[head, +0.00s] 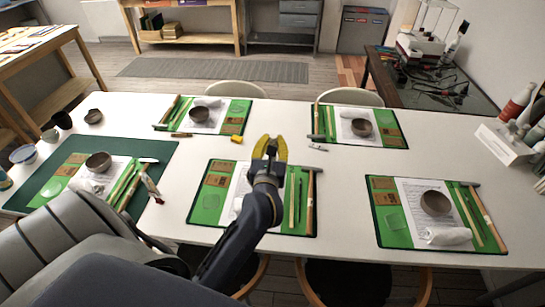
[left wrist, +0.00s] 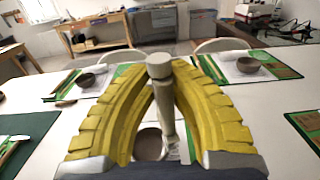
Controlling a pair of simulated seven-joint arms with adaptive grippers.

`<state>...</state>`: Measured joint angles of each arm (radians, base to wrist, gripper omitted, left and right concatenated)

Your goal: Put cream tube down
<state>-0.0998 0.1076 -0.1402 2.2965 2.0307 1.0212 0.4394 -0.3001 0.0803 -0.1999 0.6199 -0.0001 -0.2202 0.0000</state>
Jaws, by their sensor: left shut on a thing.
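My left gripper (head: 271,143) has yellow fingers and is over the far edge of the front middle green mat (head: 210,207). In the left wrist view the gripper (left wrist: 160,62) is shut on the cream tube (left wrist: 160,72), a pale grey-cream cylinder with a wider end, standing up between the fingers. In the head view the tube is mostly hidden by the fingers. A bowl (left wrist: 150,145) shows beneath the gripper in the left wrist view. My right gripper is not in view.
A yellow block (head: 237,138) and a small tube (head: 318,147) lie on the white table (head: 345,180) beside the gripper. Other mats hold bowls (head: 435,203), papers, cloths and tools. The table strip between front and back mats is mostly clear.

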